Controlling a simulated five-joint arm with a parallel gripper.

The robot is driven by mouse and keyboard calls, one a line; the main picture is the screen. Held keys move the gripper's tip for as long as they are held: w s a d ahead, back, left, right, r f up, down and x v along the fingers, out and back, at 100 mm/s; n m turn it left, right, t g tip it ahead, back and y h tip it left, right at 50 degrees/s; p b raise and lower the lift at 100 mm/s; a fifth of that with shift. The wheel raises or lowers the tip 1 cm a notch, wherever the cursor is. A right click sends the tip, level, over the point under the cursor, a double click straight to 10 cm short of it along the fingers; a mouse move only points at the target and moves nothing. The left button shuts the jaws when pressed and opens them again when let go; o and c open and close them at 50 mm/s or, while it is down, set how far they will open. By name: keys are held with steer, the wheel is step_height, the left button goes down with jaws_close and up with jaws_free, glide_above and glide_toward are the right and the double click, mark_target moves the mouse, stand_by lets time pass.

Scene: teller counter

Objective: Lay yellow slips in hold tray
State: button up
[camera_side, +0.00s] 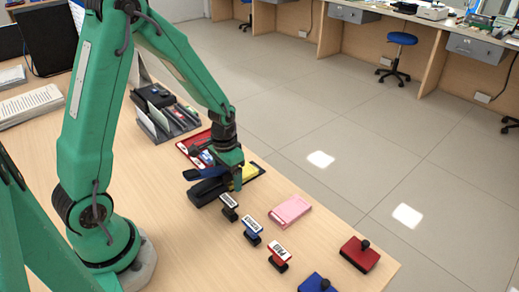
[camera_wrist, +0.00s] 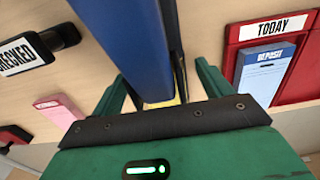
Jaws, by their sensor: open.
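Yellow slips (camera_side: 248,173) show in the side view beside my gripper, at a dark tray (camera_side: 259,171); I cannot read any label on it. My gripper (camera_side: 231,162) is open and low over the counter at this spot, hiding part of the slips. In the wrist view only a thin bit of yellow (camera_wrist: 172,102) shows between my fingers (camera_wrist: 165,88). A long blue and black object (camera_wrist: 120,40), perhaps a stapler, covers most of the space between the fingers. It also lies left of my gripper in the side view (camera_side: 205,191).
A red tray (camera_wrist: 232,60) labelled TODAY holds blue deposit slips (camera_wrist: 265,70). Black, blue and red stamps (camera_side: 252,232) stand in front, near a pink pad (camera_side: 290,211). Red (camera_side: 360,254) and blue ink pads lie near the front edge. A grey organiser (camera_side: 165,128) stands behind.

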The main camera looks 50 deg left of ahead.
steer(key=shift+f, duration=0.1)
steer(key=c, duration=1.1)
steer(key=shift+w, duration=0.2)
steer(key=shift+w, duration=1.6)
steer(key=o, duration=1.1)
